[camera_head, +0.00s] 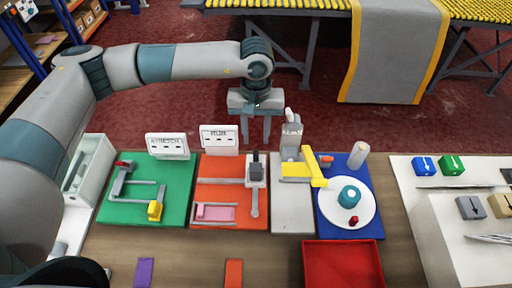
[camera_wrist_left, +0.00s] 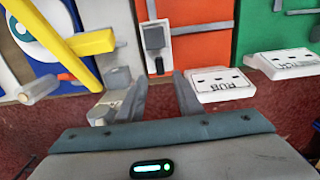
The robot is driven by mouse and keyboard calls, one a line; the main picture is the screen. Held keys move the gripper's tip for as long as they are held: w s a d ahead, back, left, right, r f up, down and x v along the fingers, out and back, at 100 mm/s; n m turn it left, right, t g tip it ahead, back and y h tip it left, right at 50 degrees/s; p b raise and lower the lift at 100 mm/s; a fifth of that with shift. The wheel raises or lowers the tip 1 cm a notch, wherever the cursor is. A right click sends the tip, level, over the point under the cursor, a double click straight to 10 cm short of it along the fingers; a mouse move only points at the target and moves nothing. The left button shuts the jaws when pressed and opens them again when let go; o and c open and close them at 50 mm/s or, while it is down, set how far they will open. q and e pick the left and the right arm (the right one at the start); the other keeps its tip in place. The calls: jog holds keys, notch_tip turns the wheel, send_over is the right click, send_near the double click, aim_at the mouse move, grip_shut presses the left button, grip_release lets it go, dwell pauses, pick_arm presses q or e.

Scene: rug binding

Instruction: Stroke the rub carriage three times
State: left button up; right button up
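The rub carriage (camera_head: 256,173) is a pale block with a dark upright handle (camera_head: 255,157), at the right side of the orange board (camera_head: 225,170). The white sign behind this board reads RUB in the left wrist view (camera_wrist_left: 222,84). There the carriage (camera_wrist_left: 155,61) and its dark grey handle (camera_wrist_left: 154,38) show beyond my fingers. My left gripper (camera_head: 256,130) points down, just behind the carriage and above the board's far edge. Its fingers (camera_wrist_left: 160,92) are apart with nothing between them. It does not touch the handle. My right gripper is in neither view.
A green board (camera_head: 143,200) with a yellow block stands left. A grey fixture (camera_head: 292,210) with a yellow arm and a blue board (camera_head: 330,222) with a white disc stand right. A red tray (camera_head: 342,265) lies in front. The tall grey post (camera_head: 291,128) is close to my left gripper.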

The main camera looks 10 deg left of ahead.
aim_at(256, 154)
pick_arm(q)
notch_tip(256, 154, down, 8)
jog(key=p, duration=0.2)
jog(key=shift+r+p, duration=0.25)
jog(key=shift+p, duration=0.1)
jog(key=shift+f, duration=0.35)
grip_shut()
